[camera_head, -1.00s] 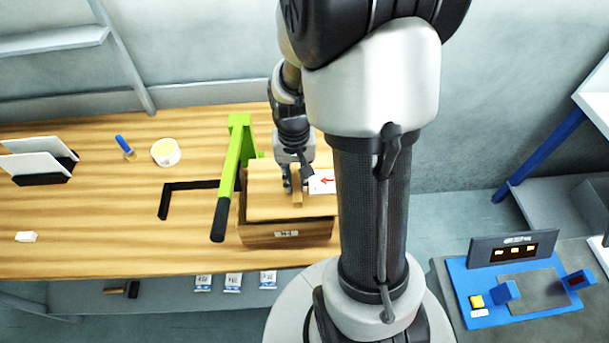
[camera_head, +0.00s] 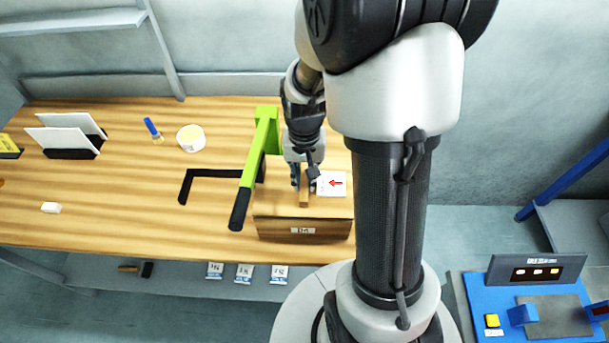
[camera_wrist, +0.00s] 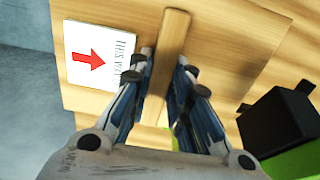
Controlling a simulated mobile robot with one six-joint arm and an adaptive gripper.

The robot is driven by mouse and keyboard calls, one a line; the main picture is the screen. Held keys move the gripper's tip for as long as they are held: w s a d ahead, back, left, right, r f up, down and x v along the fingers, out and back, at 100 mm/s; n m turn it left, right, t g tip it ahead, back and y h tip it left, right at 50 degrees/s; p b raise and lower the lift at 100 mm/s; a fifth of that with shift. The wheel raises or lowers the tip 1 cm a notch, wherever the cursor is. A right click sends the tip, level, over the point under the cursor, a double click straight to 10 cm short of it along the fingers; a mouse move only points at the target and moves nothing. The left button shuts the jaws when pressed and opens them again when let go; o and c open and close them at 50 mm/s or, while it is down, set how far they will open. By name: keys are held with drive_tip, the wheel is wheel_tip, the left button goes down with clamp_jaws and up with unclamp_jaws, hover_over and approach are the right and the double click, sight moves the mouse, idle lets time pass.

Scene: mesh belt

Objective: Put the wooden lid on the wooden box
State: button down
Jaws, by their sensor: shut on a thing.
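The wooden box (camera_head: 275,229) stands on the table with a small label on its front. The wooden lid (camera_head: 278,202) lies over the box top, its edges roughly in line with the box; I cannot tell whether it is fully seated. It carries a white card with a red arrow and a raised bar handle (camera_head: 304,200). My gripper (camera_head: 304,184) points down and is shut on that handle. In the wrist view, my gripper (camera_wrist: 163,82) has its fingers on either side of the handle (camera_wrist: 174,38), and the lid (camera_wrist: 232,45) fills much of the picture.
A green lever clamp (camera_head: 262,140) with a black grip stands close left of the box. My arm hides the area right of the box.

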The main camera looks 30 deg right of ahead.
sight(304, 178)
drive_tip(key=shift+f+b, duration=0.4)
drive_tip(key=shift+f, duration=0.15)
drive_tip(key=c, duration=1.4)
unclamp_jaws()
drive_tip(key=shift+r, duration=0.1)
wheel_tip(304, 178, up, 12)
drive_tip(key=shift+f, duration=0.1)
